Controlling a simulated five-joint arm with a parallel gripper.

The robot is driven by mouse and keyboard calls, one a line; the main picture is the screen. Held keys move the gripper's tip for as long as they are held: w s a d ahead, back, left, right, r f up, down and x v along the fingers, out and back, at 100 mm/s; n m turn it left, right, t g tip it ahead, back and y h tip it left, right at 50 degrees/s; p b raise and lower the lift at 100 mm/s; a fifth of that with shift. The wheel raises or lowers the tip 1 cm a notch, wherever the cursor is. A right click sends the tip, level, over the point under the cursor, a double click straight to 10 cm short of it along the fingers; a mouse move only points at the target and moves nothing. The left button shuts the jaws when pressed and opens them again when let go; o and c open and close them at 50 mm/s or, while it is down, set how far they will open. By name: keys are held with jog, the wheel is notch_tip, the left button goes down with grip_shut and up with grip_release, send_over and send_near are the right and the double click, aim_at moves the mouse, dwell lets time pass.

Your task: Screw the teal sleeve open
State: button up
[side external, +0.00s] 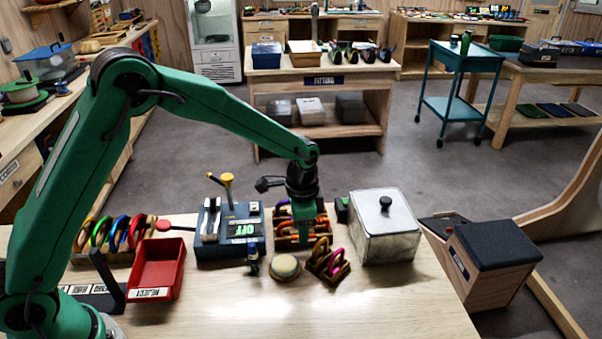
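My green arm reaches across the bench from the left. My gripper (304,215) points down over a wooden rack (282,241) that holds orange and dark carabiners. The gripper covers the middle of the rack. Its fingertips are small and merge with the carabiners, so I cannot tell whether they are open or shut, or touching anything. I cannot make out a teal sleeve; it may be hidden by the gripper or too small to see.
A blue fixture (230,230) with a green "OFF" display stands left of the rack. A red reject bin (157,268) and coloured carabiners (118,232) lie further left. A round pad (285,267), a small carabiner stand (327,262) and a lidded metal box (385,228) are close by. The front bench is clear.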

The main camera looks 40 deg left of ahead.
jog(key=shift+r, duration=1.4)
jog(key=shift+w+a, duration=0.8)
jog(key=shift+f, duration=0.1)
jog(key=shift+s+d+f, duration=0.15)
jog(key=shift+d+f, duration=0.05)
jog(key=shift+f, duration=0.5)
jog(key=shift+s+d+f, duration=0.1)
jog(key=shift+d+f, duration=0.05)
jog(key=shift+f, duration=0.5)
jog(key=shift+s+d, duration=0.5)
dwell(0.6)
